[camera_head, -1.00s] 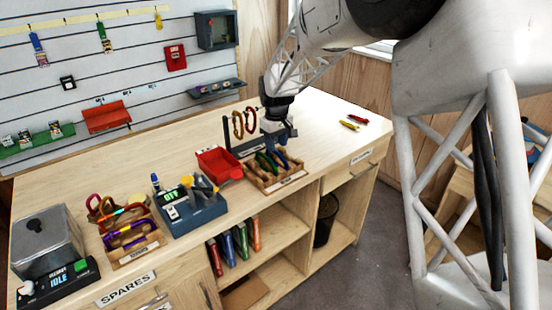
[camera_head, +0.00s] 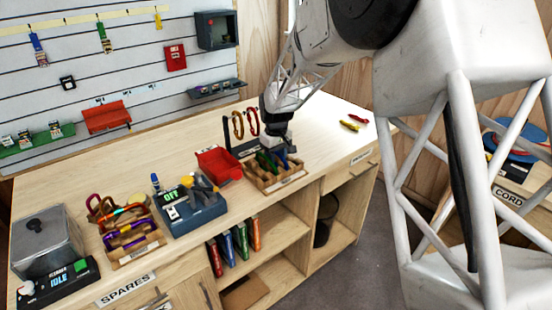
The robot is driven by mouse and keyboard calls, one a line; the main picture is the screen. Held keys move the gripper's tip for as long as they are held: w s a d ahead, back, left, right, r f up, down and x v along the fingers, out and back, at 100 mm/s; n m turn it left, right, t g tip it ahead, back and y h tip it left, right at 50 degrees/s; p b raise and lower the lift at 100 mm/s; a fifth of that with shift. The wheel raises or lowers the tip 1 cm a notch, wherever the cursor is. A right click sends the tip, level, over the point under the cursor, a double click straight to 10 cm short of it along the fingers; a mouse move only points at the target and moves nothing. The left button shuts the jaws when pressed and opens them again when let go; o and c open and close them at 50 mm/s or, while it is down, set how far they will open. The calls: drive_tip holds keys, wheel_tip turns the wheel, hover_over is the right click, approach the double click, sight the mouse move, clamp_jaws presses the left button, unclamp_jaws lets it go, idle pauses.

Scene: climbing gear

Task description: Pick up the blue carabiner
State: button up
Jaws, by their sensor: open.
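The blue carabiner (camera_head: 281,163) stands in a small wooden tray (camera_head: 284,183) near the front edge of the bench, beside green carabiners (camera_head: 264,162). My gripper (camera_head: 278,148) is over the back of this tray, just above and behind the carabiners. Its jaws are open; the fingers are small and partly lost against the dark parts. I cannot tell whether a finger touches the blue carabiner, as its upper part is partly hidden.
A red bin (camera_head: 220,166) stands left of the tray. A dark rack (camera_head: 243,145) with red and brown rings stands close behind it. Yellow (camera_head: 349,125) and red (camera_head: 357,119) items lie at the right on clear bench top.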

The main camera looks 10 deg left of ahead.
drive_tip(key=shift+f, duration=0.45)
